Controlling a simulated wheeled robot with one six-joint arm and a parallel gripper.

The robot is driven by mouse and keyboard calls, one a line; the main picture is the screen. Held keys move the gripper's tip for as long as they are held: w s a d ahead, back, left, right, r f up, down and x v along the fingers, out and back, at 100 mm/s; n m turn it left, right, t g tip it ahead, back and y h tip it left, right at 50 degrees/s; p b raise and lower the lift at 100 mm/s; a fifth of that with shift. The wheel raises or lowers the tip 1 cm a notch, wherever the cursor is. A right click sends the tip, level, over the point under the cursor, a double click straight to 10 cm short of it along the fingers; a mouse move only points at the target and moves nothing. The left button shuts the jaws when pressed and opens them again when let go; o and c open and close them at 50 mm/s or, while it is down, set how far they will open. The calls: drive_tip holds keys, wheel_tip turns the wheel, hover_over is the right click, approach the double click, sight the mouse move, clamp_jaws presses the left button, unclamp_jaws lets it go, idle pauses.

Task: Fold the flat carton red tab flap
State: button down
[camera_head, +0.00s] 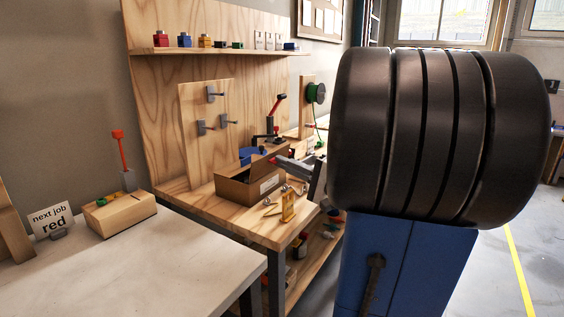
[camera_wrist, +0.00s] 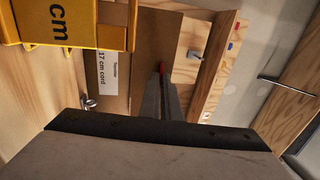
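The brown carton (camera_head: 235,190) stands on the wooden workbench, with its top at least partly open and a flap raised at its back right. In the wrist view its cardboard (camera_wrist: 150,45) carries a white label reading "17 cm cord". A small red patch, which looks like the red tab (camera_wrist: 160,66), shows right at my fingertips. My gripper (camera_head: 279,160) reaches in from the right over the carton's back right side. In the wrist view the fingers (camera_wrist: 163,80) look shut together. I cannot see anything clearly held between them; the tips partly hide the tab.
A yellow gauge marked "cm" (camera_wrist: 58,25) stands close beside the carton. A pegboard panel (camera_head: 208,125) is at the left.

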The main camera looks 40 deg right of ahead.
drive_tip(key=shift+s+f+t, duration=0.1)
drive_tip(key=shift+f+t, duration=0.1)
drive_tip(key=shift+t, duration=0.1)
drive_tip(key=c, duration=2)
unclamp_jaws()
drive_tip(key=shift+v, duration=8.7)
drive_tip(key=shift+d+f, duration=0.1)
